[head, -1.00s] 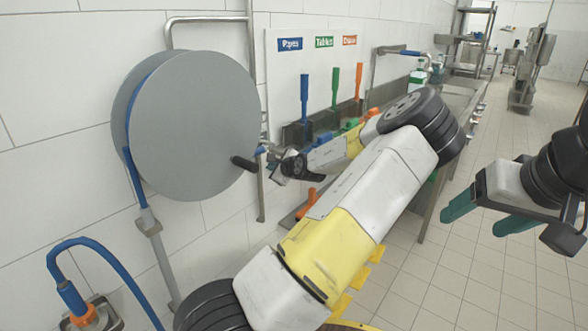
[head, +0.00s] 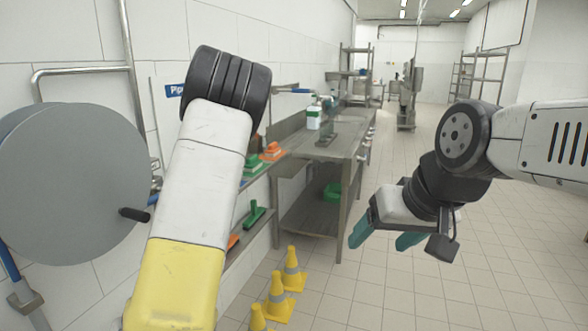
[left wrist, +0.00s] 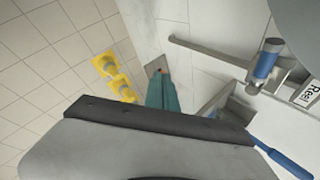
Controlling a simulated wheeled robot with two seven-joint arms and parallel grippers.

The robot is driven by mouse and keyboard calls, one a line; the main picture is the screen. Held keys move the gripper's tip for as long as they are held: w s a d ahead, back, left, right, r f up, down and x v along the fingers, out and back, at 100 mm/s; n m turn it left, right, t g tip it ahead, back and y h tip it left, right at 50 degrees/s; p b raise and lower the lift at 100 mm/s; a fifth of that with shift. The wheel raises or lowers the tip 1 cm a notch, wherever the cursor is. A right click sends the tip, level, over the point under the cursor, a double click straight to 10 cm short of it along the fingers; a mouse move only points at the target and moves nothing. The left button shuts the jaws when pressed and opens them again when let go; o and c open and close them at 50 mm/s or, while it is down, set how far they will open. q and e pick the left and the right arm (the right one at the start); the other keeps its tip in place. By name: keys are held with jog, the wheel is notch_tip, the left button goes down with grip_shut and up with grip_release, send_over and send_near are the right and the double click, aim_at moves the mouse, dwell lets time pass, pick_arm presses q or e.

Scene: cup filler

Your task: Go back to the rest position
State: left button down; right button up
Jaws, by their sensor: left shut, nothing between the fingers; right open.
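My right gripper (head: 384,238) hangs over the tiled floor in the right half of the head view. Its two teal fingers are apart with nothing between them. My left arm rises through the left of the head view, and its gripper is out of sight there. In the left wrist view my left gripper (left wrist: 162,92) shows its teal fingers together, with nothing held. It is close to a white wall and a metal bracket, but I cannot tell whether it touches them.
A grey hose reel (head: 70,185) is on the left wall. Yellow cones (head: 291,270) stand on the floor. A steel table (head: 325,145) with a white bottle (head: 313,118) is beyond them. Green and orange tools (head: 255,212) lie on a low shelf. The floor at right is clear.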

pick_arm(q)
jog(key=s+d+r+n+h, duration=0.6)
jog(key=s+d+r+h, duration=0.1)
jog(key=s+d+r, duration=0.7)
jog(key=s+d+r+n, duration=0.2)
jog(key=s+r, duration=0.1)
jog(key=s, duration=0.4)
jog(key=s+d+r+n, duration=0.1)
jog(key=s+r, duration=0.3)
jog(key=s, duration=0.4)
jog(key=shift+s+d+n+t, duration=0.15)
jog(key=shift+d+n+t, duration=0.2)
jog(key=shift+d, duration=0.35)
jog(key=shift+r, duration=0.1)
